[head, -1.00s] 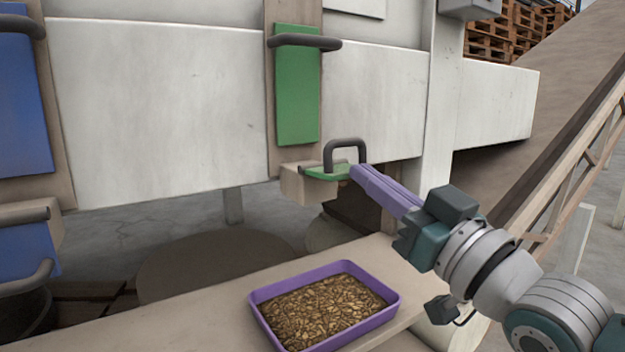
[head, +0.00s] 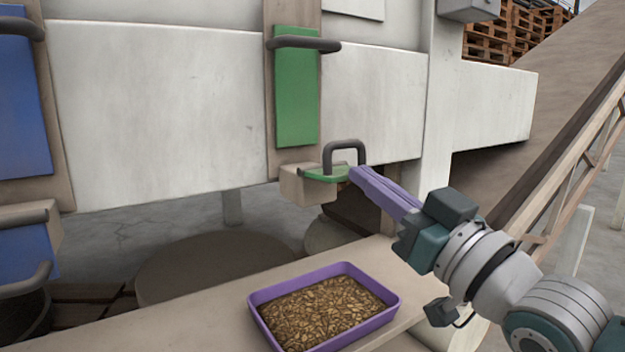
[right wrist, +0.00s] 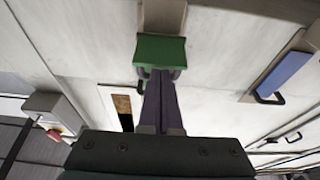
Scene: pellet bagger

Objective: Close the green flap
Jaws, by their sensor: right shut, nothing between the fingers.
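The green flap (head: 325,175) is a small plate with a dark grey looped handle (head: 345,146) standing up from it. It lies close to flat at the beige spout (head: 303,187) under the machine's white wall. My right gripper (head: 354,173) has long purple fingers, shut and empty. Their tips are at the flap's right side, below the handle; whether they touch it is unclear. In the right wrist view the purple fingers (right wrist: 159,85) reach a green plate (right wrist: 160,49), seemingly the flap, with dark handle ends beside them. My left gripper is not in view.
A green upright panel (head: 296,100) with a dark handle is above the spout. Blue panels (head: 25,100) are at the left. A purple tray (head: 395,305) of brown pellets stands on a beige ledge (head: 190,310) below. A sloping conveyor (head: 570,160) is at the right.

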